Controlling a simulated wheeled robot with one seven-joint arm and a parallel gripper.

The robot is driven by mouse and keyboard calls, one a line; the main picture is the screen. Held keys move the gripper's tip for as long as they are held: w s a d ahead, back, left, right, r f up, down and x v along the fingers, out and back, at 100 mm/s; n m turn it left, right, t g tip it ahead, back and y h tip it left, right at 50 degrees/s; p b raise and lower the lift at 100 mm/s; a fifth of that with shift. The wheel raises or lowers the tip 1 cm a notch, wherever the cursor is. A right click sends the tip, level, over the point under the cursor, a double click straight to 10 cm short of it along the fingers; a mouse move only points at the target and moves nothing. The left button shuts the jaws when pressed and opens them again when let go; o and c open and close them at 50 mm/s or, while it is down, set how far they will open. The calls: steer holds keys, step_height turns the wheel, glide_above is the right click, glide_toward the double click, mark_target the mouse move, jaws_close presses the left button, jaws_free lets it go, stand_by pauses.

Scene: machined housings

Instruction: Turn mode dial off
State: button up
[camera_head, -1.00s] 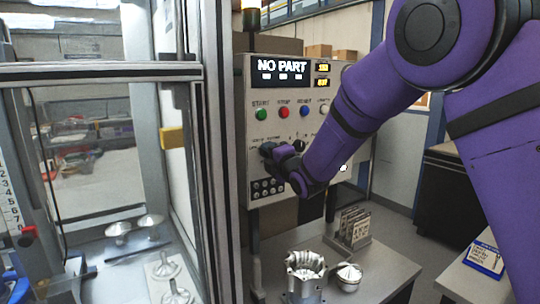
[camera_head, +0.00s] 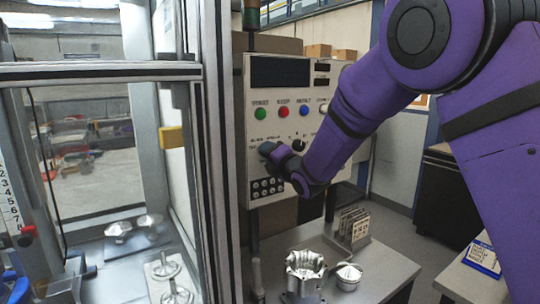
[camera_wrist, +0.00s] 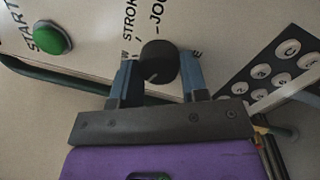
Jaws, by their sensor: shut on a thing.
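The mode dial (camera_wrist: 158,62) is a round black knob on the pale control panel (camera_head: 320,185). In the wrist view it sits between the two blue-grey fingers of my gripper (camera_wrist: 162,80), which is shut on it. Parts of the labels STROKE and JOG show beside the dial; the other labels around it are partly covered, and I cannot read its pointer. In the head view my gripper (camera_head: 268,150) is against the panel's lower left part and hides the dial. The panel's display (camera_head: 280,71) is dark.
Green (camera_head: 260,113), red (camera_head: 283,112) and blue (camera_head: 304,111) buttons sit above, with another black knob (camera_head: 298,145) to the right. A keypad (camera_head: 267,187) is just below my gripper. A glazed enclosure frame (camera_head: 212,150) stands close left. Metal parts (camera_head: 304,270) stand on the table below.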

steer(key=o, duration=0.9)
steer(key=v, duration=1)
steer(key=shift+s+d+f, duration=0.1)
steer(key=shift+s+d, duration=0.2)
steer(key=s+d+r+m+g+h, duration=0.25)
steer(key=s+d+m+h, duration=0.2)
steer(key=d+m, duration=0.4)
steer(key=s+d+r+m+g+h, duration=0.1)
steer(key=s+d+r+m+h, duration=0.2)
steer(key=s+d+m, duration=0.35)
steer(key=s+d+m+g+h, duration=0.1)
steer(key=s+d+m+g, duration=0.1)
steer(key=s+m, duration=0.3)
steer(key=s+d+f+m+g+h, duration=0.1)
steer(key=s+d+m, duration=0.4)
steer(key=s, duration=0.6)
steer(key=s+d+f+m+g+h, duration=0.1)
steer(key=s+d+m+g, duration=0.3)
steer(key=s, duration=0.5)
steer(key=shift+d+m, duration=0.15)
steer(key=shift+m, duration=0.55)
